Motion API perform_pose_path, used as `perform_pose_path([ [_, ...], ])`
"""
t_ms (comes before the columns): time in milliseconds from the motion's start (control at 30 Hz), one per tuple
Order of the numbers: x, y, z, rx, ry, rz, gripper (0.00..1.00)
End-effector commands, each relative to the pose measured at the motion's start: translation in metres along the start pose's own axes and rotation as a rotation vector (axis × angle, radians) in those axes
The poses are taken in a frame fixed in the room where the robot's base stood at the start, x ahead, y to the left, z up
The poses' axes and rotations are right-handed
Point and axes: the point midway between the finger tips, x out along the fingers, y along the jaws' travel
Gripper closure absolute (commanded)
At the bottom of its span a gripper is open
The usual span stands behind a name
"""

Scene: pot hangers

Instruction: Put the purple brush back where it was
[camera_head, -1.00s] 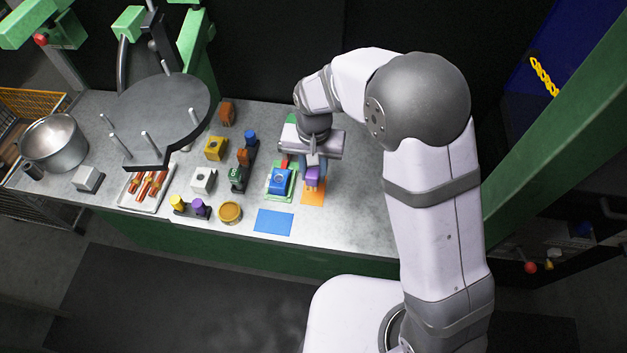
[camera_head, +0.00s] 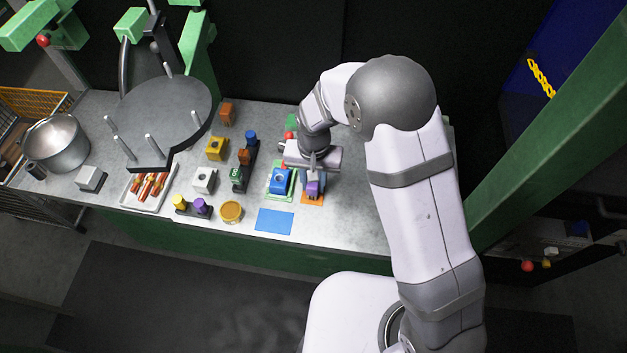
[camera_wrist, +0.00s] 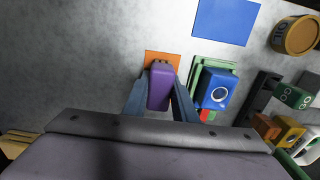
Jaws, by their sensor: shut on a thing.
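The purple brush (camera_wrist: 161,88) is between the two fingers of my gripper (camera_wrist: 160,102) in the wrist view. The fingers are shut on it. In the head view the brush (camera_head: 313,187) is over the orange mat (camera_head: 312,199), below my gripper (camera_head: 314,180). In the wrist view the orange mat (camera_wrist: 163,57) shows behind the brush's far end. I cannot tell whether the brush touches the mat.
A blue block (camera_head: 281,181) on a green mat stands just left of the brush. A flat blue mat (camera_head: 274,221) lies in front of it. Several coloured blocks, a round tin (camera_head: 230,211) and a tray (camera_head: 140,206) stand further left. The counter right of the orange mat is clear.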

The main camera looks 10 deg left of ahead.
Motion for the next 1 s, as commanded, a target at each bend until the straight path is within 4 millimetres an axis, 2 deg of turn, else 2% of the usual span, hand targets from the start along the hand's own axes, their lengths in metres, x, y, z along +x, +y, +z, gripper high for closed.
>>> perform_pose_path([
  [133,0.004,0.000,0.000,0.000,0.000,0.000,0.96],
  [167,0.003,0.000,0.000,0.000,0.000,0.000,0.71],
  [200,0.003,0.000,0.000,0.000,0.000,0.000,0.61],
  [233,0.003,0.000,0.000,0.000,0.000,0.000,0.57],
  [667,-0.003,0.000,0.000,0.000,0.001,-0.001,0.57],
  [867,-0.021,-0.001,-0.001,0.000,0.003,-0.002,0.57],
  [1000,-0.044,-0.001,-0.001,0.000,0.005,-0.003,0.57],
])
